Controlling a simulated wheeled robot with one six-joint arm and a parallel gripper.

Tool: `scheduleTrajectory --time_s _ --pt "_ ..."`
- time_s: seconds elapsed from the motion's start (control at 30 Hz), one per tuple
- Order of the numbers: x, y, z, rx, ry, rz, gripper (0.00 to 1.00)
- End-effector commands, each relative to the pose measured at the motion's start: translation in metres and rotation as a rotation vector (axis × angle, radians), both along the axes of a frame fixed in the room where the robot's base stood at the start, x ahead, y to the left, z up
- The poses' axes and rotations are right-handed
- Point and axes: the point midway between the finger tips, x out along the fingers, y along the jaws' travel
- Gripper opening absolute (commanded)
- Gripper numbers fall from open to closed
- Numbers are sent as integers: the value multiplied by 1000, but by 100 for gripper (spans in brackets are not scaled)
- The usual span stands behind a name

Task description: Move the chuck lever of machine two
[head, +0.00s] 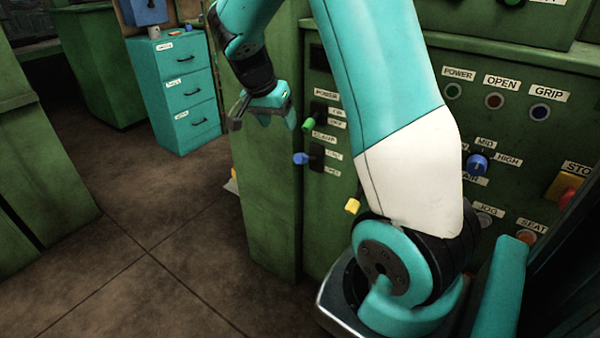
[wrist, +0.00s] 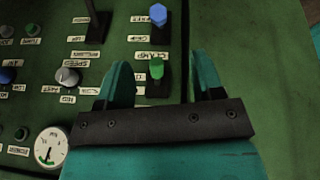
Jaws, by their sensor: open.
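No label that I can read says chuck, so I cannot tell which lever is machine two's chuck lever. A green-knobbed lever (head: 308,124) and a blue-knobbed lever (head: 302,159) stick out of slots on the green panel, with a label like CLAMP between them. In the wrist view, the picture is upside down; the green knob (wrist: 156,68) shows between the fingers and the blue knob (wrist: 158,15) beyond them. My gripper (head: 278,115) is open and empty, left of the green knob in the head view and apart from it. It also shows in the wrist view (wrist: 163,76).
A yellow knob (head: 352,206) sits lower on the panel. At right are a blue knob (head: 477,164) and a red stop button (head: 567,190). A gauge (wrist: 50,147) and grey dial (wrist: 68,77) show in the wrist view. A teal drawer cabinet (head: 180,90) stands behind open floor.

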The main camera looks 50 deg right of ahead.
Motion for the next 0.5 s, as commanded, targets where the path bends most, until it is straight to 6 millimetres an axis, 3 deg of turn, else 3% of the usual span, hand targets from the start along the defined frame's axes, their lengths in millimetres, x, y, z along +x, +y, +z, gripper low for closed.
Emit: scheduleTrajectory --time_s 0.17,0.5 --pt "-2 -16 -19 -18 1 -45 61" --pt "-7 -45 -88 -14 4 -41 61"
